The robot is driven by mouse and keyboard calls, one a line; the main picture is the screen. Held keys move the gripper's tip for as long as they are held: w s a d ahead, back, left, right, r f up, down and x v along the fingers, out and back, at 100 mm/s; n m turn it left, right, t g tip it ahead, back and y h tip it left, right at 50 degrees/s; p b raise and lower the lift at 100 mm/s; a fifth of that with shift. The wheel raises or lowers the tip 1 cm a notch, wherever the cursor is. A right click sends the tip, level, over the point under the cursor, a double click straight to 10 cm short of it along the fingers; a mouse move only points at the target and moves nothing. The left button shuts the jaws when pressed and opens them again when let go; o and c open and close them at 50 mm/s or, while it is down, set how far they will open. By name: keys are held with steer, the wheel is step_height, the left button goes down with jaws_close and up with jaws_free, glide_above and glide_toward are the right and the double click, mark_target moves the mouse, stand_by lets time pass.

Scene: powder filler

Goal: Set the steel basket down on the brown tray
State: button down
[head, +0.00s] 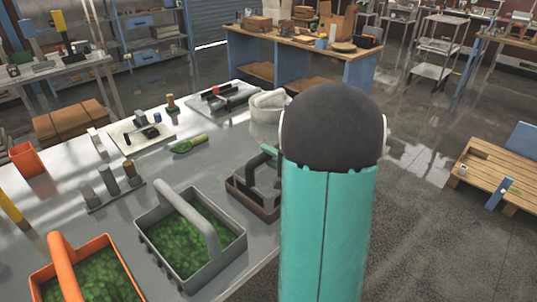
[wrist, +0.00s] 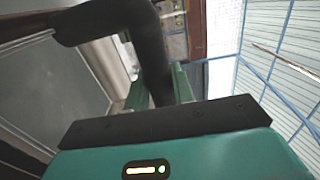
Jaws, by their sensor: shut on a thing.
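The steel basket (head: 268,176), grey with a thick looped handle, is at the table's right edge, partly hidden behind my teal arm. My gripper (wrist: 160,88) is shut on its dark handle (wrist: 98,22) in the wrist view, with a green finger on each side. The basket's grey wall or floor fills the left of that view. In the head view a bit of my gripper (head: 269,152) shows at the handle. The brown tray (head: 239,190) is low around or just under the basket; I cannot tell whether they touch.
A grey basket (head: 149,247) and an orange basket (head: 45,272), both with green contents, stand left of the tray. A green tool (head: 188,145), a white bowl (head: 268,104) and small fixtures are farther back. Bare table (head: 215,165) lies left of the tray.

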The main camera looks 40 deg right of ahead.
steer(key=shift+f, duration=0.6)
stand_by(0.7)
steer(key=c, duration=1.1)
jaws_free()
steer(key=shift+s, duration=0.1)
steer(key=s, duration=1.3)
steer(key=shift+s+d, duration=0.3)
steer(key=shift+d, duration=0.15)
steer(key=shift+r, duration=0.1)
